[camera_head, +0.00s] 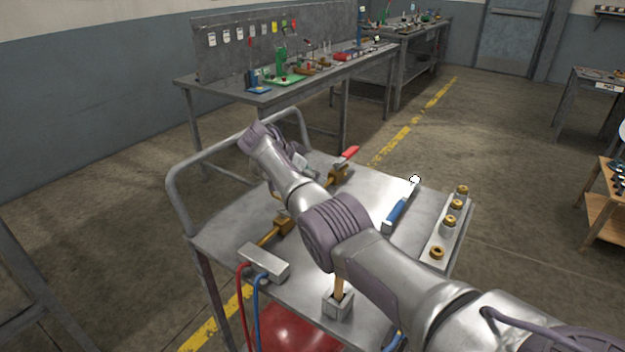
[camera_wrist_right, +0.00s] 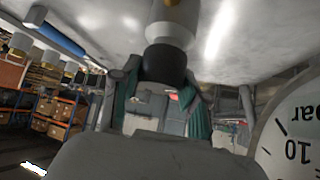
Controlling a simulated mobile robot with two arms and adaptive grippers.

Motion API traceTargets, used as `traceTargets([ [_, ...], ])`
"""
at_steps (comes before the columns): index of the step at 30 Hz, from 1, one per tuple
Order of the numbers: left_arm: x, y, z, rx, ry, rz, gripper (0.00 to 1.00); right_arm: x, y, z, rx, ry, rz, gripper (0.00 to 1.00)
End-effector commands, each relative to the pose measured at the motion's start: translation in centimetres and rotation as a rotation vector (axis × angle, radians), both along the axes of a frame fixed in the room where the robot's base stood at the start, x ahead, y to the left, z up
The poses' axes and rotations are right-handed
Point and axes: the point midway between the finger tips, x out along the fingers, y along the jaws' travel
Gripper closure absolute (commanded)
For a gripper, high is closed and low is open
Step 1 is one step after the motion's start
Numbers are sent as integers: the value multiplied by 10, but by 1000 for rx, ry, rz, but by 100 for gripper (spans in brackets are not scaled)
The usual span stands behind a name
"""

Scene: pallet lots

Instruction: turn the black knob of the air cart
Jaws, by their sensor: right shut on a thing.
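The air cart (camera_head: 215,238) is a grey metal cart with a tube handle, in the middle of the head view. The black knob (camera_wrist_right: 163,65) is at the top centre of the right wrist view, below a pale metal collar. My right gripper (camera_wrist_right: 160,85) is shut on the knob, with a finger on each side. In the head view my right arm reaches across the cart top, and the right gripper (camera_head: 296,160) is at its far left part, mostly hidden behind the wrist. The knob is hidden there. A gauge (camera_wrist_right: 296,130) marked "bar" shows at the wrist view's right. My left gripper is not in view.
On the cart are a red-handled valve (camera_head: 347,155), a blue-handled tool (camera_head: 397,212), a rail with several brass fittings (camera_head: 449,224) and a grey block (camera_head: 263,263) with red and blue hoses. A workbench (camera_head: 265,98) stands behind.

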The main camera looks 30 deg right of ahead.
Motion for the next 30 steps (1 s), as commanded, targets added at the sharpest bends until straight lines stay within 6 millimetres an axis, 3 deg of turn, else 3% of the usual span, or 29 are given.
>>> traceTargets([
  [7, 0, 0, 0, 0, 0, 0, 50, 0, 0, 0, 1, 1, 1, 90],
  [8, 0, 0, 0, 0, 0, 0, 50, 0, 0, 0, 1, 1, 1, 51],
  [12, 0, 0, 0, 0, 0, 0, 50, 0, 0, 0, 1, 1, 1, 30],
  [23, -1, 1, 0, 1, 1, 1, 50, 0, 4, 4, 0, 0, 1, 30],
  [30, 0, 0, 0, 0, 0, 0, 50, 0, 31, 31, 0, -4, 4, 30],
])
